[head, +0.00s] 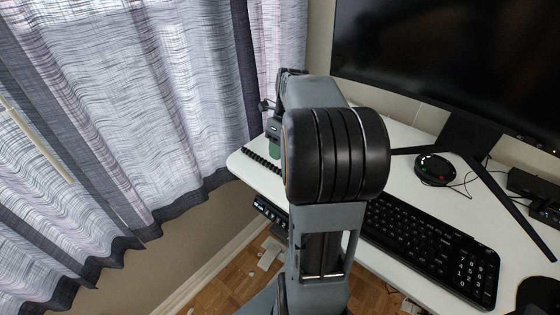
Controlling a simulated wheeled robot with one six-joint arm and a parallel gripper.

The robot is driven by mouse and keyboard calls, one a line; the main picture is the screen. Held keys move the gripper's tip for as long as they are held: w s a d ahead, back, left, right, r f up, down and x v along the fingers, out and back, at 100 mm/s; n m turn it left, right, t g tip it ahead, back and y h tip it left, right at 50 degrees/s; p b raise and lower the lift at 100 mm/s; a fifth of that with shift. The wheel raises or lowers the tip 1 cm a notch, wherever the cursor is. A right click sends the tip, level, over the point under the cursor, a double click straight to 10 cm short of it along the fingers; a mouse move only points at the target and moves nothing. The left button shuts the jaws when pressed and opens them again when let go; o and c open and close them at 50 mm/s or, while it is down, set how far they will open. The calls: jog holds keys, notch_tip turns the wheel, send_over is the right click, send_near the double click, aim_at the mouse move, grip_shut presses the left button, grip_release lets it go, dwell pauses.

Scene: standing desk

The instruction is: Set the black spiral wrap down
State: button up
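The black spiral wrap (261,161) shows as a dark ribbed strip at the left end of the white desk (242,166). Its right end passes out of sight behind my arm. It appears at or just above the desk top; I cannot tell whether it rests there. My gripper (273,136) is at the far end of my arm, over the left end of the desk and close to the wrap. My arm hides most of it, so its fingers and any grip on the wrap cannot be made out.
A small green thing (274,149) shows beside the wrap, partly hidden. A black keyboard (430,245), a round black device (433,169) and a monitor (450,60) on a splayed stand are to the right. Curtains (120,110) hang close on the left.

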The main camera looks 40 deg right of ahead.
notch_tip(320, 180, up, 5)
jog(key=d, duration=0.1)
jog(key=a+n+h, duration=0.1)
jog(key=a+n, duration=0.5)
jog(key=n, duration=0.1)
jog(key=s+a+f+n+t, duration=0.2)
jog(key=a+n, duration=0.5)
jog(key=n, duration=0.6)
jog(key=s+a+f+n+t+h, duration=0.1)
jog(key=s+a+f+n, duration=0.3)
jog(key=n, duration=1)
jog(key=s+a+t, duration=0.1)
jog(key=a, duration=0.2)
jog(key=shift+a+f, duration=0.2)
jog(key=shift+f, duration=0.2)
